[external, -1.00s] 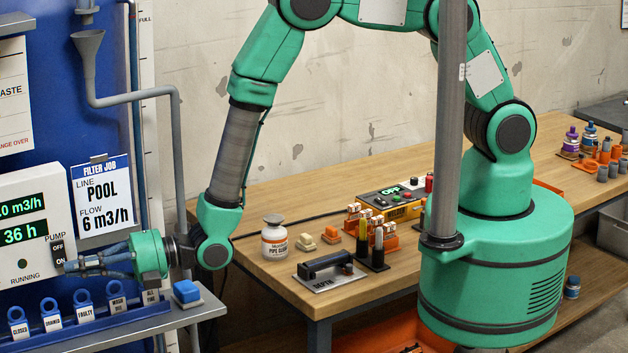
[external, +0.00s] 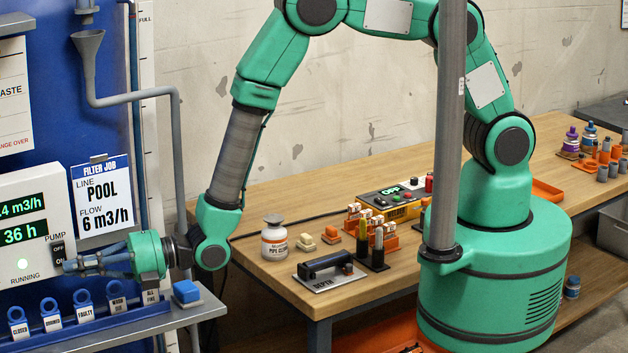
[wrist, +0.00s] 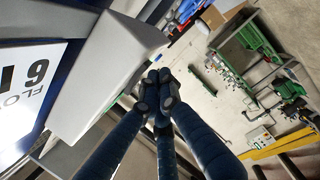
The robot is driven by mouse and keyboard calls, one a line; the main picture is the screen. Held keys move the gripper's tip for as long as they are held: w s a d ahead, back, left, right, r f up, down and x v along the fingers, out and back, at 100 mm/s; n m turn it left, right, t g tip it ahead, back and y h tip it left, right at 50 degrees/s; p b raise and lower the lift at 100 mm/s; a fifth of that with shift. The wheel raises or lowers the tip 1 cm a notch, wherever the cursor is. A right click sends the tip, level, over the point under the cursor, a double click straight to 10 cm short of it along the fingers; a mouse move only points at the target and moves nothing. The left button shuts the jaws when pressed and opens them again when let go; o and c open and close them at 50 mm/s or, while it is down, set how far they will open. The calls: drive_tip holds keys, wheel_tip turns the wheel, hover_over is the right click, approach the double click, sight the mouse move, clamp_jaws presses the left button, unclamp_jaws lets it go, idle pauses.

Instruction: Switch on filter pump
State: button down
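The white pump control box (external: 18,195) is at the left edge of the external view, with two green displays. Its black PUMP switch (external: 57,248), marked ON and OFF, is on the right of its front.
A filter job card (external: 102,195) reading POOL, 6 m3/h hangs right of the box. A rack of blue-ringed tags (external: 85,305) and a blue block (external: 186,290) are below my gripper. The wooden bench (external: 235,225) with bottles and tools is to the right.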

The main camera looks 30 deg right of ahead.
drive_tip(key=s+d+b, duration=0.1)
drive_tip(key=s+d, duration=0.5)
drive_tip(key=d, duration=0.3)
drive_tip(key=shift+d+f, duration=0.35)
drive_tip(key=shift+f, duration=0.1)
drive_tip(key=shift+s, duration=0.1)
idle(0.4)
